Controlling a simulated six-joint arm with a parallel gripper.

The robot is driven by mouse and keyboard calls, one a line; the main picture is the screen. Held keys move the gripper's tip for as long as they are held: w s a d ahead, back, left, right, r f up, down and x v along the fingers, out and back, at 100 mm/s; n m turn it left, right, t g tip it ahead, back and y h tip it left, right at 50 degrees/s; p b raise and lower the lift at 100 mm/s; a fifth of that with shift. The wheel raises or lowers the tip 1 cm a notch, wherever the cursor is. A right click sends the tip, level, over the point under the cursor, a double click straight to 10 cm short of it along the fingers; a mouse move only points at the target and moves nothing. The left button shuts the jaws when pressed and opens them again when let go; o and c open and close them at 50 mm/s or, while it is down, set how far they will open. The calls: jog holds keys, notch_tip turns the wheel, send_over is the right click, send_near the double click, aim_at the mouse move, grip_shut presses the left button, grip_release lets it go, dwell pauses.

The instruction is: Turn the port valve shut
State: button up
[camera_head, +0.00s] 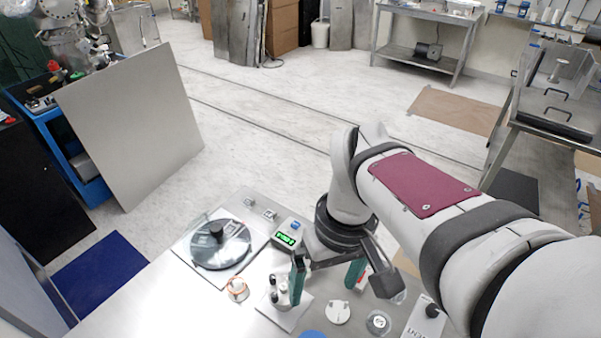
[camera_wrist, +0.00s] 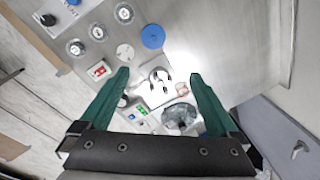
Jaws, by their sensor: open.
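The likely port valve (camera_head: 282,293) is a small pale metal fitting with dark knobs on a white plate at the front of the bench in the head view. In the wrist view the fitting (camera_wrist: 157,76) shows between and beyond the fingertips. My gripper (camera_head: 327,274) is open, with green fingers spread wide; in the head view its left finger partly overlaps the fitting. In the wrist view my gripper (camera_wrist: 159,75) has nothing between its fingers at their depth. I cannot tell whether a finger touches the valve, or which way its handle is turned.
A clear round chamber (camera_head: 220,244) with a black knob stands left of the fitting. A green-lit display (camera_head: 287,239) is behind it and a copper-coloured ring (camera_head: 238,288) beside it. A white disc (camera_head: 337,311) and blue disc (camera_wrist: 152,36) lie close by.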

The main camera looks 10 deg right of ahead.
jog(key=w+d+f+n+h, duration=0.1)
jog(key=w+d+f+n, duration=0.15)
jog(key=w+n, duration=0.7)
jog(key=w+d+f+n, duration=0.25)
jog(key=w+n, duration=0.35)
jog(key=w, duration=0.6)
notch_tip(320, 180, down, 15)
jog(key=shift+s, duration=0.1)
jog(key=c, duration=1.4)
jog(key=shift+o, duration=0.2)
jog(key=shift+m, duration=0.25)
